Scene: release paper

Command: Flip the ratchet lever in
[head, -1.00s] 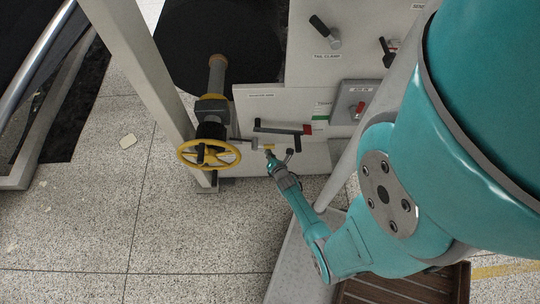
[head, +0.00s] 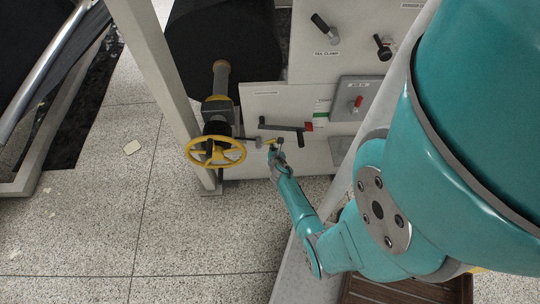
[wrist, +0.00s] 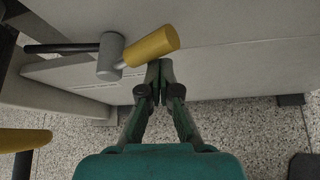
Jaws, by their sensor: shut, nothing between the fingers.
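The ratchet lever shows large in the wrist view, with a grey head (wrist: 110,56) on a dark shaft and a stubby yellow grip (wrist: 151,46) pointing right and slightly up. In the head view it is small, with its yellow grip (head: 271,140) just right of the yellow handwheel. My gripper (wrist: 160,66) is shut and empty. Its fingertips are just below and beside the yellow grip's right end; whether they touch it I cannot tell. In the head view my gripper (head: 274,147) is close below the lever, in front of the pale panel.
The yellow handwheel (head: 215,152) is close on the left; part of its rim also shows in the wrist view (wrist: 24,140). A grey box with a red knob (head: 357,102) is at upper right. Floor is open below left.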

